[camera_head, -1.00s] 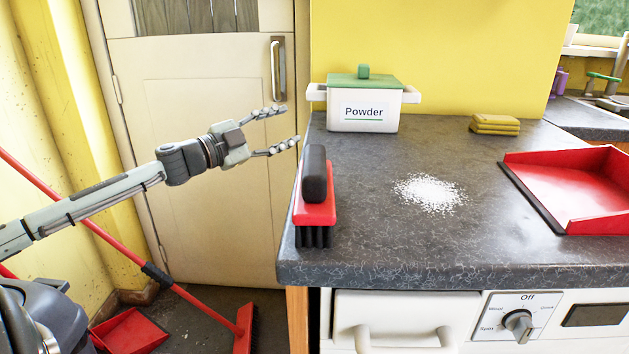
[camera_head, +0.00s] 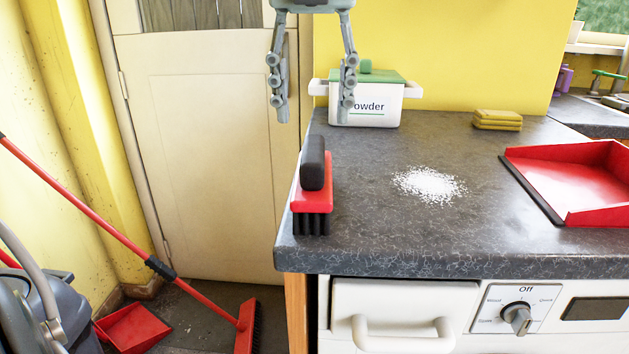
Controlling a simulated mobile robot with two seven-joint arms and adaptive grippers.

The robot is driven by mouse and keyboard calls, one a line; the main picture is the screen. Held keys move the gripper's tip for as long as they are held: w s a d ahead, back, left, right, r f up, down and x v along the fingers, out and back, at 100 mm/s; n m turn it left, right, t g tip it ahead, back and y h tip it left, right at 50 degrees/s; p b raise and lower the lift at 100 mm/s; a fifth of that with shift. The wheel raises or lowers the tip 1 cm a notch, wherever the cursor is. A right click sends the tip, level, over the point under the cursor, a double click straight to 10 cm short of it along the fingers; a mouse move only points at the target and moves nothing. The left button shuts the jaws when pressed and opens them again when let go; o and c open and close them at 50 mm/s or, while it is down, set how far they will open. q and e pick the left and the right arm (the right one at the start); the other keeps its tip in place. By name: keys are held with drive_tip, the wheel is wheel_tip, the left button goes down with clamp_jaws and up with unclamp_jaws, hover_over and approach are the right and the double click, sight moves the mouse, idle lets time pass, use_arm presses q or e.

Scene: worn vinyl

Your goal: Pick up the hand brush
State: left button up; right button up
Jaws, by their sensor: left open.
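The hand brush (camera_head: 314,192) lies at the left end of the dark countertop, with a black handle, a red body and black bristles at its near end. My left gripper (camera_head: 312,112) hangs from the top of the picture with its fingers pointing down. It is open and empty, and in the picture it is above the brush, apart from it. Its right finger covers part of the powder box. My right gripper is not in view.
The white powder box (camera_head: 375,112) with a green lid stands behind the brush. White powder (camera_head: 430,184) lies mid-counter, with a red dustpan (camera_head: 575,180) to its right and yellow cloths (camera_head: 498,119) behind. A red broom (camera_head: 100,217) and another red dustpan (camera_head: 133,328) are at lower left.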

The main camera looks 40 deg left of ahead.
sight(313, 146)
use_arm(q)
drive_tip(key=f, duration=0.7)
drive_tip(key=shift+w+a, duration=0.25)
drive_tip(key=shift+w, duration=0.15)
drive_tip(key=shift+r, duration=0.1)
clamp_jaws()
